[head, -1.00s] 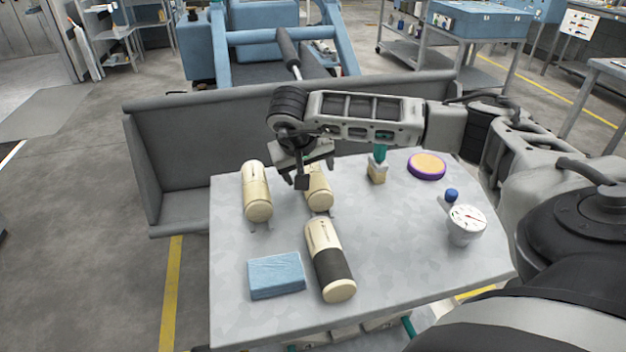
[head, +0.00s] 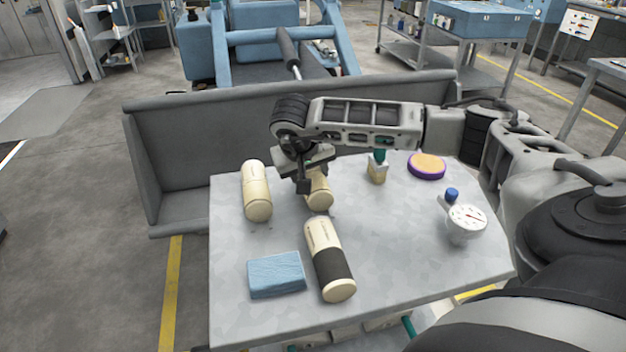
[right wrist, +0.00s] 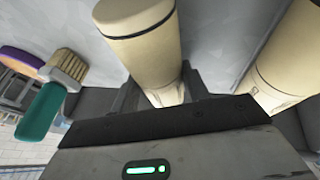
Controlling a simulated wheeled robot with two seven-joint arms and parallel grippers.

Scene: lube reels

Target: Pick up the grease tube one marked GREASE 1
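Three cream tubes lie on the grey table (head: 400,280). My right gripper (head: 312,182) is at the far end of the middle tube (head: 319,196). In the right wrist view that tube (right wrist: 145,40) runs between the two fingers (right wrist: 158,90), one on each side; whether they press on it I cannot tell. A second tube (head: 257,190) lies to its left, and a third tube (head: 323,240) with a dark band lies nearer to me. The markings are too small to read, so I cannot tell which is GREASE 1. My left gripper is out of view.
A blue pad (head: 276,275) lies at the near left. A grey bench-like wall (head: 190,150) borders the table's far side. The table's near right is clear.

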